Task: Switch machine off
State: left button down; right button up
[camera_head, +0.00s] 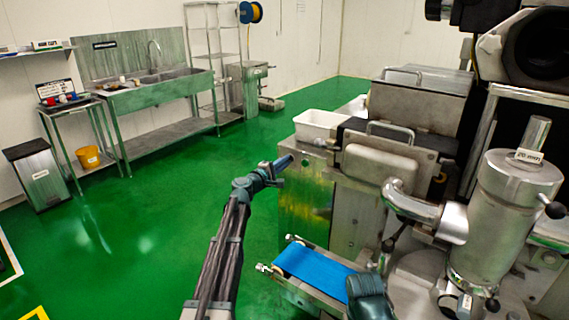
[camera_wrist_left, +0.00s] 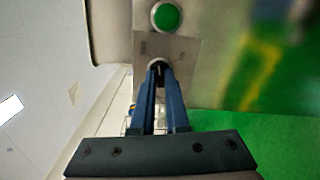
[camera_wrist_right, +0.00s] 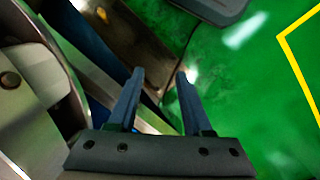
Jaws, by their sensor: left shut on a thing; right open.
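The encrusting machine (camera_head: 345,205) stands at the right in the head view. My left gripper (camera_head: 287,161) reaches the near left side of its metal cabinet. In the left wrist view, my left gripper (camera_wrist_left: 159,72) has its blue fingers closed on a small dark switch knob (camera_wrist_left: 158,66) on a metal plate (camera_wrist_left: 178,48). A round green button (camera_wrist_left: 166,16) sits beside the knob on the same side of the machine. The knob is mostly hidden by the fingertips. My right gripper (camera_wrist_right: 159,75) is open and empty in the right wrist view.
A blue conveyor belt (camera_head: 313,271) juts out low in front of the machine. A white bin (camera_head: 317,123) rests on the machine's top left. The green floor between is clear.

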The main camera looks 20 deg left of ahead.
pick_arm(q)
jog(key=n, duration=0.5)
jog(key=shift+s+n, duration=0.1)
jog(key=shift+n, duration=0.3)
dwell(0.4)
jog(key=c, duration=0.9)
grip_release()
jog(key=v, duration=1.3)
jog(key=shift+s+a, duration=0.15)
jog(key=shift+s, duration=0.2)
